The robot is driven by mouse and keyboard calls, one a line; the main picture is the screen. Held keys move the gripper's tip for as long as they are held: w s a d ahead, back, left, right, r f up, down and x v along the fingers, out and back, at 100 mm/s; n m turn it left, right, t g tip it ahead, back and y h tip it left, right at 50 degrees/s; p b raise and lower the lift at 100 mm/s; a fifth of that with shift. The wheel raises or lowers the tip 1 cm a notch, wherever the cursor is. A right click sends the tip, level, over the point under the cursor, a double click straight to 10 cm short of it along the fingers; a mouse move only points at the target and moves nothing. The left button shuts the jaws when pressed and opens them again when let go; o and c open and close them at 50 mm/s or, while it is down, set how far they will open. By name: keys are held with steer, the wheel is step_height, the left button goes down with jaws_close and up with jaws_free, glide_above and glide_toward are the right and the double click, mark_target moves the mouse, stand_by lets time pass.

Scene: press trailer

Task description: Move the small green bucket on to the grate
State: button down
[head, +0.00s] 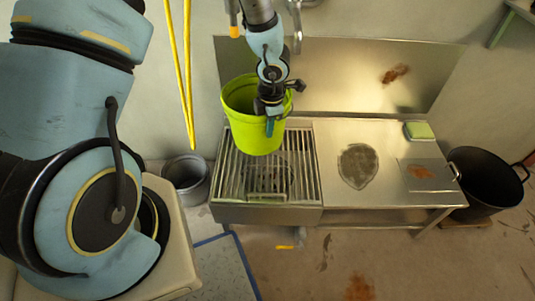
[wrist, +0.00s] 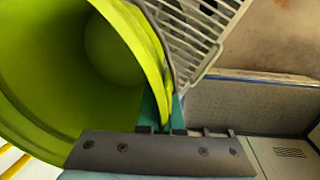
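The small green bucket (head: 245,118) hangs from my gripper over the left part of the grate (head: 305,172) in the head view. Its opening faces up and its inside is empty where it shows. In the wrist view the bucket (wrist: 60,80) fills the left side. My gripper (wrist: 163,112) has its two teal fingers closed on the bucket's rim, one on each side of the wall. In the head view my gripper (head: 270,125) is at the bucket's right front side. The grate (wrist: 205,30) also shows beyond the rim. Whether the bucket's base touches the bars cannot be told.
A steel counter (head: 385,190) joins the grate on the right, with a green sponge (head: 418,131) at its back. A black pot (head: 487,178) stands on the floor at right. A grey bucket (head: 187,178) stands left of the grate. A steel backsplash (head: 340,75) rises behind.

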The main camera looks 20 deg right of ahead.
step_height(320, 180, down, 10)
steer(key=s+d+m+b, duration=0.1)
steer(key=m+b, duration=0.1)
steer(key=b, duration=0.4)
steer(key=shift+d, duration=0.2)
steer(key=c, duration=1.5)
jaws_free()
steer(key=shift+f, duration=0.1)
steer(key=o, duration=0.4)
steer(key=shift+o, duration=0.2)
